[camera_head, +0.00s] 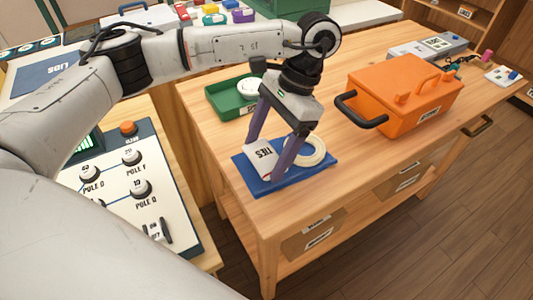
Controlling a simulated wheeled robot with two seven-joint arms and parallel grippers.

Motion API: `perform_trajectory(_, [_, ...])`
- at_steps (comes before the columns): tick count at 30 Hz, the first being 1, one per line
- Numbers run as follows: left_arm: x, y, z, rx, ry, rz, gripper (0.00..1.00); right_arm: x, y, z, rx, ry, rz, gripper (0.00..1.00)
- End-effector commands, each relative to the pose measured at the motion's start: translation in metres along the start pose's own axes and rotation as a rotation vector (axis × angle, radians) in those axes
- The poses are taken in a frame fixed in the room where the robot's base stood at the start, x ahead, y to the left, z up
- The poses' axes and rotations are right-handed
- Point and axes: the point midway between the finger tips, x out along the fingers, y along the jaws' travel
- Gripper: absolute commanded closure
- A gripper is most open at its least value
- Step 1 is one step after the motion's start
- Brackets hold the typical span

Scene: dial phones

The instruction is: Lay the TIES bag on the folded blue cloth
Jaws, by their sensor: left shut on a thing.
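The TIES bag (262,160) is a small white packet with dark lettering. It is tilted between the fingers of my left gripper (270,160), which is shut on it. The bag is at or just above the left part of the folded blue cloth (268,188); I cannot tell whether it touches. The cloth lies flat near the wooden table's front left corner. A white ring (318,158) sits on the cloth's right part, behind one finger. My right gripper is not in view.
An orange toolbox (405,95) with a black handle stands right of the cloth on the wooden table (370,165). A green tray (228,104) with a white roll lies behind my left gripper. A dial panel (120,205) is at the left. Bare tabletop lies right of the cloth.

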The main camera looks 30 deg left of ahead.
Motion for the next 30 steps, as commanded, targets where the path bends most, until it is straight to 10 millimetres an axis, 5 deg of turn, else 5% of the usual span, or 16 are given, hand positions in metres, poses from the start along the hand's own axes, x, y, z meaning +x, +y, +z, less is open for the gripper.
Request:
perform_trajectory(22, [0.027,0.0,-0.011,-0.001,0.0,0.0,0.47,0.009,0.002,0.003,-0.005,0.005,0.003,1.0])
perform_trajectory(23, [0.026,0.0,-0.011,-0.001,0.0,0.0,0.23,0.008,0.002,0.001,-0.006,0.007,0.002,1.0])
perform_trajectory(24, [0.025,0.0,-0.011,-0.001,0.0,0.0,0.17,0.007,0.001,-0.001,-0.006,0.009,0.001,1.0])
perform_trajectory(26, [0.026,0.0,-0.011,-0.001,-0.001,0.0,0.07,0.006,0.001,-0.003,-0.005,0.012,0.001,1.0])
perform_trajectory(30, [0.026,0.0,-0.011,-0.001,-0.001,0.0,0.06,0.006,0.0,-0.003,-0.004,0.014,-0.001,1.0])
